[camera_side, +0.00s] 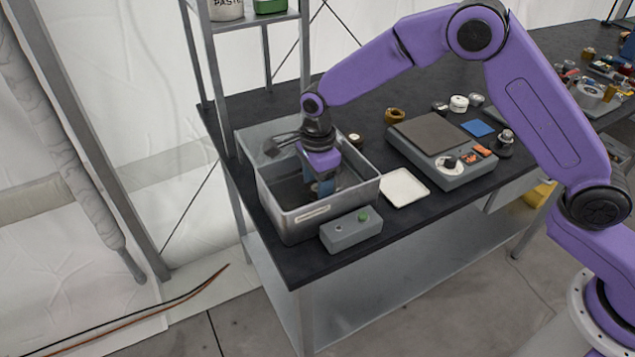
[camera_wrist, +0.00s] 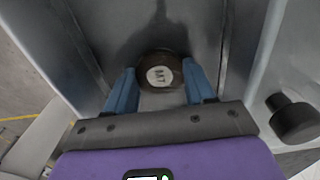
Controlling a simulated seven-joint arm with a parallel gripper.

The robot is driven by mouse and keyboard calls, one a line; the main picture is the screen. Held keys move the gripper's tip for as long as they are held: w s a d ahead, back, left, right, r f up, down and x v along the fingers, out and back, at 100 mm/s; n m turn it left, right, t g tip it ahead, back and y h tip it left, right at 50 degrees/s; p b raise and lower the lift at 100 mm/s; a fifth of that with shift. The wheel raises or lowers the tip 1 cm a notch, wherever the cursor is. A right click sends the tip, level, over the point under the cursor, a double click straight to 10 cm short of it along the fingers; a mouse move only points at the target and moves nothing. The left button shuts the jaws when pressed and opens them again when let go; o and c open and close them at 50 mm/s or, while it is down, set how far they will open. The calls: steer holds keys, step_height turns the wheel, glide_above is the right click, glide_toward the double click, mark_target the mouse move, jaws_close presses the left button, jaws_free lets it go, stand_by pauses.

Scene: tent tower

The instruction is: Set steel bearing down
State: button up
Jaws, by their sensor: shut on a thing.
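My gripper (camera_side: 325,187) reaches down inside an open metal tank (camera_side: 296,222) at the left end of the bench. In the wrist view its two blue fingers (camera_wrist: 160,84) are shut on a round dark piece with a pale marked centre, which I take to be the steel bearing (camera_wrist: 160,73). The bearing is at the fingertips, between the tank walls (camera_wrist: 232,45). In the side view the bearing is hidden by the gripper and the tank wall. I cannot tell whether it touches the tank floor.
A grey control box (camera_side: 350,232) stands at the tank's front. A white tray (camera_side: 404,188) lies to its right, then a grey device with a dark plate (camera_side: 432,134). Small parts stand behind. A shelf post (camera_side: 208,90) rises behind the tank.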

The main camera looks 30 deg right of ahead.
steer(key=shift+f, duration=0.1)
steer(key=o, duration=1.1)
steer(key=shift+o, duration=0.2)
step_height(320, 180, up, 12)
steer(key=shift+r, duration=0.2)
